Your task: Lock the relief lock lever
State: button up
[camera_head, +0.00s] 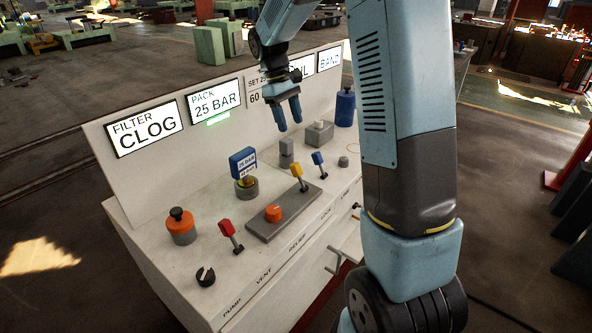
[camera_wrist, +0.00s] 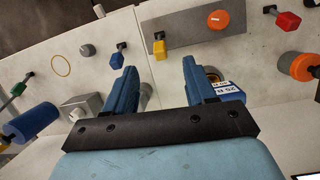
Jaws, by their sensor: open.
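The yellow lever (camera_head: 297,172) stands at the far end of a dark plate (camera_head: 262,226) that also carries an orange knob (camera_head: 273,213). It sits near the LOCK label, so I take it as the relief lock lever. It leans toward the upper left in the head view. In the wrist view the yellow lever (camera_wrist: 160,48) shows between and beyond my fingertips. My gripper (camera_head: 289,115) is open and empty above the panel, pointing down; it also shows in the wrist view (camera_wrist: 158,66). It appears apart from the lever.
A blue lever (camera_head: 318,159) stands beside the yellow one, and a red lever (camera_head: 227,228) is nearer. The upright display board (camera_head: 165,128) borders the back.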

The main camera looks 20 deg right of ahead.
jog(key=n+g, duration=0.1)
send_near(296, 163)
jog(key=x, duration=1.2)
jog(key=shift+s, duration=0.15)
